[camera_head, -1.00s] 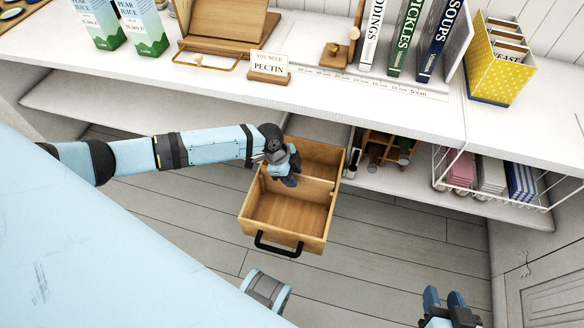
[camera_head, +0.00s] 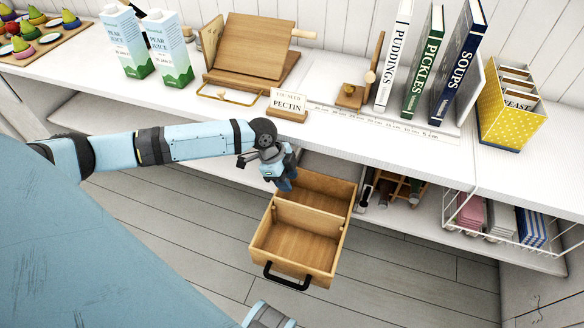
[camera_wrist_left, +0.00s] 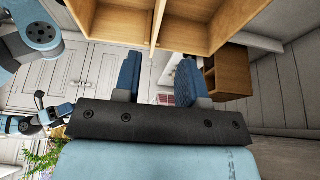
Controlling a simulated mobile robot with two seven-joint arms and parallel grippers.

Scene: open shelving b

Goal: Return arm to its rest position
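My left arm (camera_head: 195,143) comes in from the left in the head view. Its gripper (camera_head: 286,183) points down at the back left corner of a pulled-out wooden drawer (camera_head: 298,246). In the left wrist view its two blue fingers (camera_wrist_left: 160,80) stand apart with nothing between them, so it is open. The drawer also shows at the top of that view (camera_wrist_left: 188,38). Its two visible compartments look empty; its back end is partly hidden. My right gripper is out of the head view; a small blue arm end (camera_wrist_left: 50,115), seemingly mine, shows in the left wrist view.
The counter (camera_head: 385,150) above the drawer holds juice cartons (camera_head: 172,50), a wooden stand (camera_head: 250,55), a PECTIN sign (camera_head: 288,104), books (camera_head: 424,65) and a yellow box (camera_head: 511,115). A wire basket (camera_head: 500,235) is on the shelf right of the drawer.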

